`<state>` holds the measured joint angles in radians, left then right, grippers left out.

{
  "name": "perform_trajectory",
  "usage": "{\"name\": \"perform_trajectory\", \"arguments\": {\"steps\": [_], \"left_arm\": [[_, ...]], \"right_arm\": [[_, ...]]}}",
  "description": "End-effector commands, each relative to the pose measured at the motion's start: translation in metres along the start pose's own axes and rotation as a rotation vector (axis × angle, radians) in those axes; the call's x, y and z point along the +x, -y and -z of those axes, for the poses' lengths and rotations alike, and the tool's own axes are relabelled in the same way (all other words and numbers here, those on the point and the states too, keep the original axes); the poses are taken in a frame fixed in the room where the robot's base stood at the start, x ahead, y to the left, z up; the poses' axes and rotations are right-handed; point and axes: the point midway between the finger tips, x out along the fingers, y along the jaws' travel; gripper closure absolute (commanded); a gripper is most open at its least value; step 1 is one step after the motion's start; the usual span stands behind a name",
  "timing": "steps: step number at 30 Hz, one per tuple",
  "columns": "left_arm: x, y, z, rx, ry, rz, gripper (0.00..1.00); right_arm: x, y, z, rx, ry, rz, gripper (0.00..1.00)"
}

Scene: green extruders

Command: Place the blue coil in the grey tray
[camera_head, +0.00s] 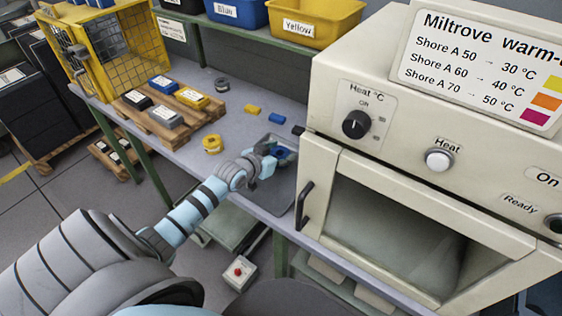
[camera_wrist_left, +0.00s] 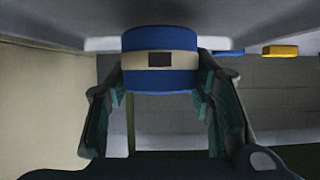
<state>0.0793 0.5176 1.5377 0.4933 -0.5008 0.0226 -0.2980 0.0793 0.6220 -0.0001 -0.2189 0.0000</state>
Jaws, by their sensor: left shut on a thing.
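The blue coil (camera_head: 283,153) is a short blue cylinder; in the left wrist view it shows as a blue coil (camera_wrist_left: 160,80) with a beige band and a dark patch. My left gripper (camera_head: 272,158) is shut on it, and the two fingers (camera_wrist_left: 163,95) flank it in the wrist view. I cannot tell whether the coil touches the tray floor. My right gripper is not in view.
The cream oven (camera_head: 335,160) with its handle stands close on the right. A yellow coil (camera_head: 212,144), a yellow block (camera_head: 252,109) and a blue block (camera_head: 277,118) lie on the bench. A pallet (camera_head: 150,118) with several labelled blocks is to the left.

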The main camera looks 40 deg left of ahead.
Motion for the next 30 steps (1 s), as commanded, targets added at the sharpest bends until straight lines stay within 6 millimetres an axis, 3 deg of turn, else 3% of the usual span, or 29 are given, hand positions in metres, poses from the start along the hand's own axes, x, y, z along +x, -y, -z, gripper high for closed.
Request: {"name": "perform_trajectory", "arguments": {"steps": [1,3,12,13,17,26,30], "left_arm": [[0.006,0.000,-0.012,-0.002,0.000,0.000,0.82],[0.009,0.000,-0.018,0.000,-0.001,0.000,0.82],[0.009,-0.001,-0.018,0.000,-0.001,0.000,0.82],[0.010,-0.001,-0.019,0.000,-0.001,0.000,0.50],[0.009,-0.001,-0.018,0.000,-0.001,-0.001,0.32],[0.009,-0.001,-0.016,0.001,-0.001,-0.001,0.32],[-0.002,-0.001,-0.007,0.001,-0.001,-0.001,0.32]], "right_arm": [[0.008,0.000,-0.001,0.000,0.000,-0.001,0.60],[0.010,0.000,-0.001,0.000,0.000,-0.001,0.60],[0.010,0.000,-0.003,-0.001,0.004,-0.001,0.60],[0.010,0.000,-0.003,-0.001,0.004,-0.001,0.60],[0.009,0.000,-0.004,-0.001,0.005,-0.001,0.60],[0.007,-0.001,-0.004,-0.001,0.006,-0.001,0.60],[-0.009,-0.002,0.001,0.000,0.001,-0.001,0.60]]}}
